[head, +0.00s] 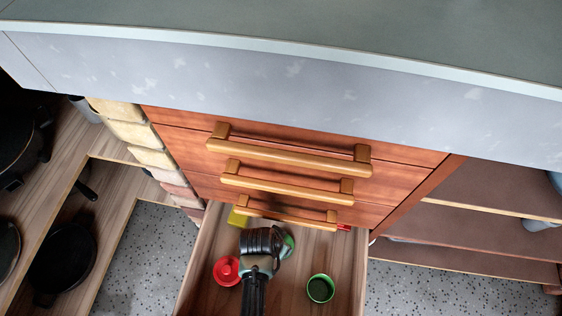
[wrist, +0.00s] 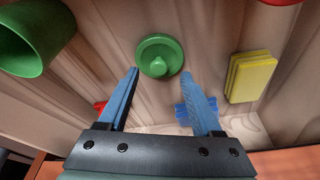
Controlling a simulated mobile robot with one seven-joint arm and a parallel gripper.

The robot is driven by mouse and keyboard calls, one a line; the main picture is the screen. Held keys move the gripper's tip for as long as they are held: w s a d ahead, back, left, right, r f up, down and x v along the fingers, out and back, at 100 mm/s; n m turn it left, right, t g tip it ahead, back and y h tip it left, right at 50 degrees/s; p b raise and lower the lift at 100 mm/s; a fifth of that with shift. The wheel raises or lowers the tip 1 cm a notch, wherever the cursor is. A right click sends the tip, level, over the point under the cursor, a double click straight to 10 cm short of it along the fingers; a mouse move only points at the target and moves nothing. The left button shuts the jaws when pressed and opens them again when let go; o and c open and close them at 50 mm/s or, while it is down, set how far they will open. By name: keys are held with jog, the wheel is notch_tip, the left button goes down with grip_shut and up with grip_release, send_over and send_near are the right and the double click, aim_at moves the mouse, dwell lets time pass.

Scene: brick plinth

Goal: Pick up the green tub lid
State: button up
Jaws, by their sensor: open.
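The green tub lid (wrist: 159,57) is a round disc with a raised knob, lying on the wooden drawer floor. In the head view the lid (head: 288,246) shows only in part beside my gripper, which hides the rest. My gripper (wrist: 160,72) is open and empty, with its blue fingers pointing at the lid. In the wrist view the lid appears just beyond and between the two fingertips. I cannot tell the exact height gap, and no contact shows. A green tub (wrist: 32,36) stands open to one side; it also shows in the head view (head: 320,288).
The open drawer (head: 196,273) also holds a red item (head: 227,270), a yellow block (wrist: 252,76), a blue piece (wrist: 183,112) and another red piece (wrist: 100,106). Drawer handles (head: 287,208) and the countertop (head: 330,40) overhang its back. Bare floor lies around the lid.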

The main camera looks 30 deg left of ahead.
jog(key=b+x, duration=0.1)
jog(key=x, duration=0.2)
jog(key=shift+f+b, duration=0.2)
jog(key=shift+b, duration=0.1)
jog(key=shift+d+r, duration=0.1)
grip_shut()
